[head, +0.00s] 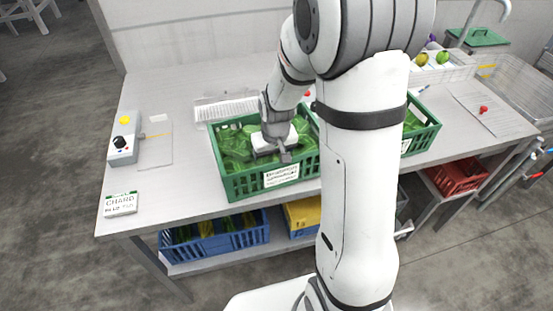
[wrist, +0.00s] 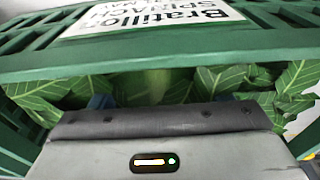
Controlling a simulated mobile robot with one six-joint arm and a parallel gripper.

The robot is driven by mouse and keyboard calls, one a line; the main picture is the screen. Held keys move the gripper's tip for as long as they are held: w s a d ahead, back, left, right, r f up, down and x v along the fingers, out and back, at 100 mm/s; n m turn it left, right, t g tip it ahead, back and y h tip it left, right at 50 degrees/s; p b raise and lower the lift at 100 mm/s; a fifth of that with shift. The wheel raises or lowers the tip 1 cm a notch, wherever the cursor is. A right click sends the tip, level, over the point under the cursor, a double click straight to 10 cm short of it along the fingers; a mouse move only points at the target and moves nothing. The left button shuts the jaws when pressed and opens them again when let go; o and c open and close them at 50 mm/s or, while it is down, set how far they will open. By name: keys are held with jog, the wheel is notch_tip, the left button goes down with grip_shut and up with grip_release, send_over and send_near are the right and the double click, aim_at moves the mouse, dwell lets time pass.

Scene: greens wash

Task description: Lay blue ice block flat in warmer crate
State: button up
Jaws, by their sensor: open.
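A green crate (head: 240,187) full of leafy greens stands on the table, with a white label on its front wall. My gripper (head: 286,156) is low over the greens inside it, near the front wall. In the wrist view, the crate's green rim (wrist: 160,62) and its spinach label cross the top, with leaves (wrist: 40,95) below. My gripper (wrist: 172,99) is open there, with a small blue-grey tip at each side. I cannot make out a blue ice block in either view. A second green crate (head: 425,135) is partly hidden behind my arm. I cannot tell which crate is warmer.
A grey control box (head: 124,140) with a black knob and a chard card (head: 121,204) are at the table's left. A blue crate (head: 215,245), a yellow crate (head: 302,215) and a red crate (head: 458,177) are below. The left tabletop (head: 175,190) is mostly clear.

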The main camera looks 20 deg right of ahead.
notch_tip(320, 180, up, 10)
jog(key=s, duration=0.2)
jog(key=s+r, duration=0.3)
jog(key=s, duration=0.5)
jog(key=s+d+r+m+t, duration=0.1)
jog(key=s+r, duration=0.2)
jog(key=s, duration=0.5)
jog(key=shift+d+r, duration=0.15)
jog(key=shift+r, duration=0.05)
dwell(0.3)
